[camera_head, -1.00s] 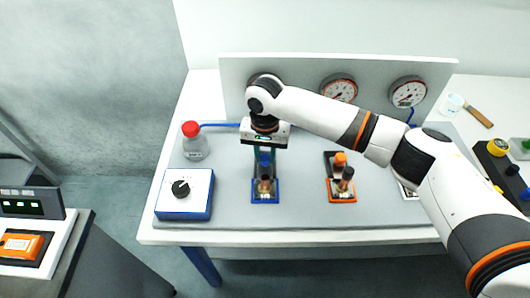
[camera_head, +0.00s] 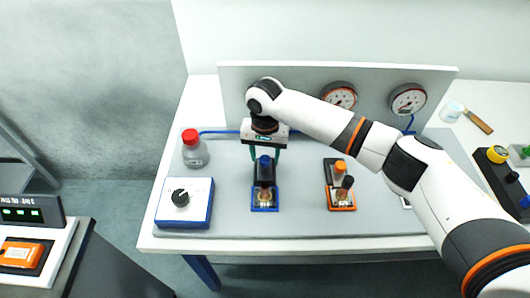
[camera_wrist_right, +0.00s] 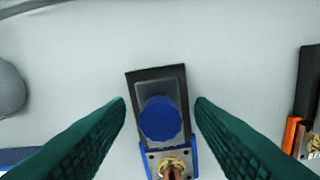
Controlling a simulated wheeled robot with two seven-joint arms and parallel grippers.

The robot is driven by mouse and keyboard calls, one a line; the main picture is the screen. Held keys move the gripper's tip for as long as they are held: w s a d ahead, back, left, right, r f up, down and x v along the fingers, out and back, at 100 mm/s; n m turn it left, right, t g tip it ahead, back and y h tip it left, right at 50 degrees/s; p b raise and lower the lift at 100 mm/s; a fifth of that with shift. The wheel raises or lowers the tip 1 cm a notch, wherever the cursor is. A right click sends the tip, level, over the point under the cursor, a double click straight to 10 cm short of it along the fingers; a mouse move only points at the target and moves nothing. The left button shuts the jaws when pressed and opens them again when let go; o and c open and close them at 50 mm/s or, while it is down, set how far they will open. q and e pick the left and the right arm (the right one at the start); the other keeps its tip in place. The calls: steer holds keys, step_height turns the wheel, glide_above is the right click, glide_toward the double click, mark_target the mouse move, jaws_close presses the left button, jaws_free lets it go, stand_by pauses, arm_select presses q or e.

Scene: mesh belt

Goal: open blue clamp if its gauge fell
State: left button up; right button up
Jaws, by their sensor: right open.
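The blue clamp (camera_head: 265,196) stands on the grey bench mat, with a blue base, a dark body and a round blue cap. In the right wrist view, the blue cap (camera_wrist_right: 160,120) sits mid-picture on a dark plate, with a brass fitting below it. My right gripper (camera_head: 265,155) is above the clamp, open, its green fingers either side of the cap and apart from it. Two round gauges, a middle one (camera_head: 340,96) and a right one (camera_head: 408,99), show on the upright panel. The panel area behind my right wrist is hidden. My left gripper is not in view.
An orange clamp (camera_head: 341,198) stands to the right. A cup (camera_head: 452,110) and a brown-handled tool (camera_head: 478,122) lie at the far right. The front mat strip is clear.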

mark_target(265, 157)
step_height(265, 157, up, 12)
steer(key=b, duration=0.2)
stand_by(0.6)
